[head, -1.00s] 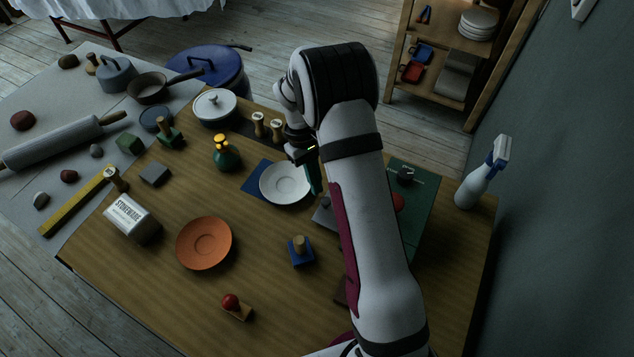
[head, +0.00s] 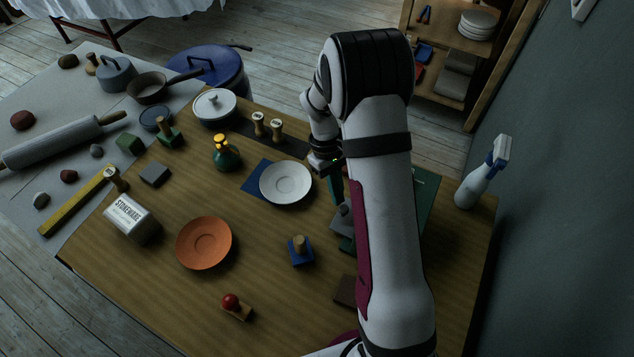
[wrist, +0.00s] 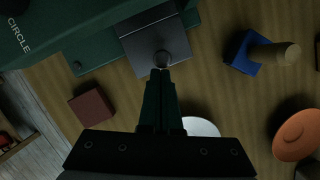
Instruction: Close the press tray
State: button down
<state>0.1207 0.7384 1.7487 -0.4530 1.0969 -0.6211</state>
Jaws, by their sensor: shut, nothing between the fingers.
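The green press (head: 428,190) stands at the right of the table, largely hidden behind my arm in the head view. In the wrist view its dark green body (wrist: 60,25) fills the upper left and carries the word CIRCLE. The grey tray (wrist: 140,45) sticks out of the press, with a round knob (wrist: 164,58) near its outer edge. The tray also shows partly beside my arm in the head view (head: 343,221). My gripper (wrist: 160,73) is shut and empty, its fingertips right at the knob's outer side. I cannot tell whether they touch it.
A white plate (head: 286,183) lies left of my gripper on a blue square (head: 256,178). A blue stamp with a wooden handle (head: 301,252) and a brown block (head: 346,290) lie nearer the front. A spray bottle (head: 480,178) stands at the right edge.

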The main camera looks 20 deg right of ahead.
jog(key=shift+s+d, duration=0.15)
jog(key=w, duration=0.1)
jog(key=w+a, duration=0.1)
jog(key=w, duration=0.2)
jog(key=shift+a+r, duration=0.2)
jog(key=shift+r, duration=0.05)
jog(key=v, duration=1)
jog(key=s+a+r+m+t+y, duration=0.1)
jog(key=s+a+r+m, duration=0.25)
jog(key=s+r, duration=0.6)
jog(key=s+a+f+m+t+y, duration=0.1)
jog(key=s+a+m, duration=0.1)
jog(key=s, duration=0.7)
jog(key=s+a+f+m+t, duration=0.1)
jog(key=s+a+m, duration=0.2)
jog(key=s, duration=0.7)
jog(key=shift+m+y, duration=0.35)
jog(key=shift+y, duration=0.05)
